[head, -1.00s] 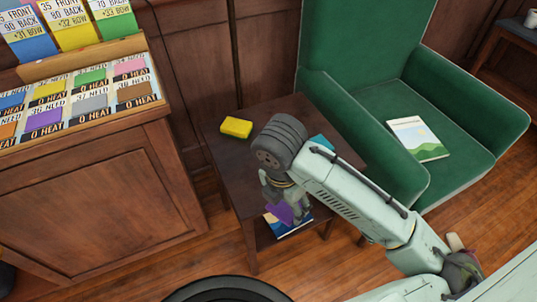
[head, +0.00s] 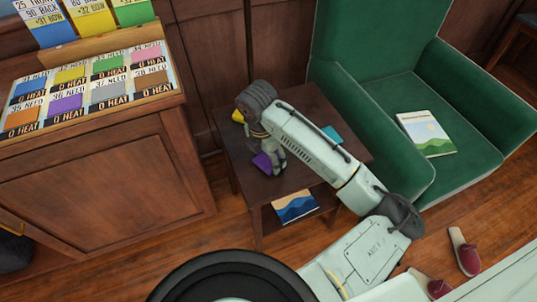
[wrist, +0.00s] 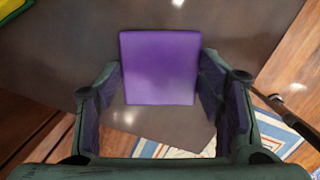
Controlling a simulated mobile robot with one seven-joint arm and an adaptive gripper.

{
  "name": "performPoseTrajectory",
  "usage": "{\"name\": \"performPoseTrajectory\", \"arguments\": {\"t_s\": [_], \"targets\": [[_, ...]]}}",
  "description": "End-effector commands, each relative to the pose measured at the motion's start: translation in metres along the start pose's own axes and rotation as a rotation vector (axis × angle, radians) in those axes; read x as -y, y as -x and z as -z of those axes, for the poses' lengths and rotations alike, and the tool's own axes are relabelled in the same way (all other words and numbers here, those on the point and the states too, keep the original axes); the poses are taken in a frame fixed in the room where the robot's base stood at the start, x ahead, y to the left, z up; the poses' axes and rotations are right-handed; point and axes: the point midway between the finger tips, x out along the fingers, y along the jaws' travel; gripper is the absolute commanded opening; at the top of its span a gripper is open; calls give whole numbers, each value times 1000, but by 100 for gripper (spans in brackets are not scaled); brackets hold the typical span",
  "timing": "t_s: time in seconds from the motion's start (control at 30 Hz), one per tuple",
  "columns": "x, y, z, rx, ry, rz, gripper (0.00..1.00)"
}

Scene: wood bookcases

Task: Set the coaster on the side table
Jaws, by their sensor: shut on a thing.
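The coaster is a flat purple square (head: 263,163). It also shows in the wrist view (wrist: 160,67), between the two finger pads. My gripper (wrist: 160,80) is shut on it by its left and right edges. In the head view my gripper (head: 270,158) points down over the front left part of the dark wood side table (head: 238,168). The coaster looks tilted in the head view. I cannot tell whether it touches the tabletop. My arm hides part of the tabletop.
A yellow block (head: 238,116) and a teal item (head: 332,134) are on the tabletop, both partly hidden. A blue picture book (head: 296,206) lies on the lower shelf. A green armchair (head: 465,160) stands right, a wooden cabinet (head: 110,185) left. Red slippers (head: 466,255) lie on the floor.

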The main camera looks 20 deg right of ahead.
Motion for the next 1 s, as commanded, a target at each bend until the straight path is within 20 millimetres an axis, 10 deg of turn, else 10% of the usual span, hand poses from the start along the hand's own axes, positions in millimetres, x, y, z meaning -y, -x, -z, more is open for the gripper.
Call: {"name": "performPoseTrajectory", "arguments": {"t_s": [0.43, 0.47, 1.0], "targets": [[0, -9, 1, 0, -1, -1, 31], [0, -8, 1, 0, -1, -1, 63], [0, -7, 1, 0, -1, -1, 81]]}}
